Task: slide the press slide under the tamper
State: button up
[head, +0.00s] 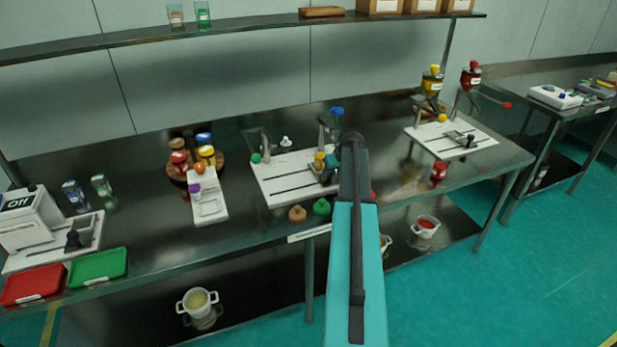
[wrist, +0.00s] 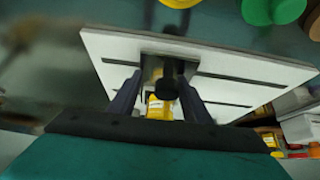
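A white board (head: 275,188) with dark slots lies mid-bench in the head view, and its underside-lit edge and slots fill the upper wrist view (wrist: 235,62). A grey metal slide (wrist: 152,68) with a black knob (wrist: 166,88) sits on it; I take this to be the press slide. My gripper (wrist: 160,100) is open, its two dark fingers on either side of the knob with gaps visible. A yellow labelled container (wrist: 159,108) shows behind the knob. In the head view, my arm hides much of this spot. I cannot single out the tamper among the posts on the board.
A second white board (head: 425,138) with a red and a yellow hopper stands to the right. A white tray with a purple-topped item (head: 208,206) and a round rack of bottles stand to the left. Brown (head: 298,213) and green (head: 321,207) knobbed pieces sit at the front edge.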

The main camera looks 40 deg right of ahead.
jog(key=shift+s+d+b, duration=0.15)
jog(key=shift+s+d, duration=0.25)
jog(key=shift+d, duration=0.5)
jog(key=shift+s+d+b, duration=0.1)
jog(key=shift+s+d, duration=0.25)
jog(key=shift+d, duration=0.6)
jog(key=shift+s+d+b, duration=0.15)
jog(key=shift+s+d, duration=0.25)
jog(key=shift+d, duration=0.5)
jog(key=o, duration=1.2)
jog(key=shift+r, duration=0.1)
jog(key=p+v, duration=0.2)
jog(key=v, duration=0.6)
jog(key=shift+s+r, duration=0.15)
jog(key=shift+r, duration=0.2)
jog(key=shift+a+p, duration=0.1)
jog(key=shift+p, duration=0.25)
